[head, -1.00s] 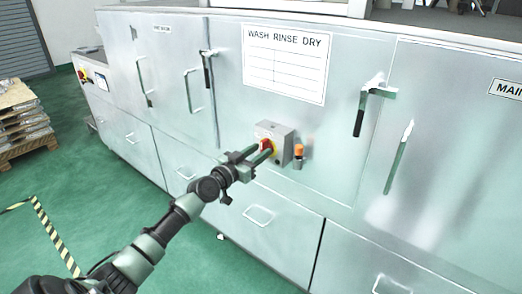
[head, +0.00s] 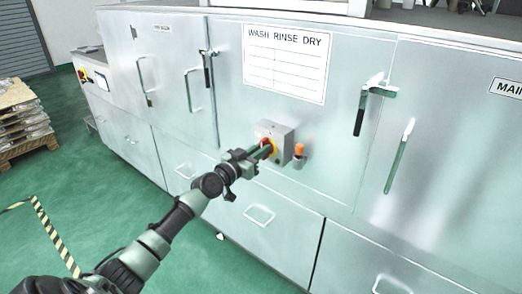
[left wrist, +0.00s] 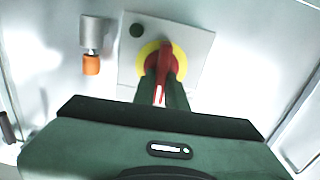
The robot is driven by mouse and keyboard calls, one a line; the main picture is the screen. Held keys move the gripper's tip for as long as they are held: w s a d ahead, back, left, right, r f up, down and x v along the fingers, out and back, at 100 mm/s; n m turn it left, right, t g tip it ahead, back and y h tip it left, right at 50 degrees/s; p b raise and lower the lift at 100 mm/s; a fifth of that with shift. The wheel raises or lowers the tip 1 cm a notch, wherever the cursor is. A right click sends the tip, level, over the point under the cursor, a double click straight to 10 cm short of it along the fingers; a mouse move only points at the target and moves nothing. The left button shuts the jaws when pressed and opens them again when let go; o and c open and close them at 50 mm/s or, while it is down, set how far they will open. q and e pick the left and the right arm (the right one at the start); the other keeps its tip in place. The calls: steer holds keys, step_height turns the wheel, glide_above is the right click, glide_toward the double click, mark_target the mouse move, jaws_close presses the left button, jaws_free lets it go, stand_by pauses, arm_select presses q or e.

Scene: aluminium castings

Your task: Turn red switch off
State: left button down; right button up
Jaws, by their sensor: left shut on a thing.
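The red switch (left wrist: 166,62) is a red rotary handle on a yellow disc, on a small grey box (head: 282,136) fixed to the steel cabinet front. In the left wrist view the red handle stands between the green fingers of my left gripper (left wrist: 163,88), which is shut on it. In the head view my left gripper (head: 264,151) reaches the switch from the lower left and hides part of it. My right gripper is not in view.
An orange-tipped fitting (head: 299,150) sits just right of the switch box. Door handles (head: 367,105) stick out from the cabinet. A pallet stack (head: 24,115) stands at the far left. The green floor (head: 110,215) in front is open.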

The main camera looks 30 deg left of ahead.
arm_select(q)
steer(key=shift+a+f+n+b, duration=0.15)
steer(key=shift+f+n, duration=0.05)
steer(key=shift+n, duration=2.7)
steer(key=shift+a+f+n+b, duration=0.1)
steer(key=shift+a+f+n, duration=0.1)
steer(key=shift+n, duration=2.7)
steer(key=shift+a+f+n+b, duration=0.15)
steer(key=shift+f+n, duration=0.05)
steer(key=shift+n, duration=2.7)
steer(key=c, duration=1.4)
jaws_free()
steer(key=shift+c, duration=0.2)
steer(key=s, duration=0.7)
steer(key=shift+s+a, duration=0.35)
steer(key=shift+s, duration=0.05)
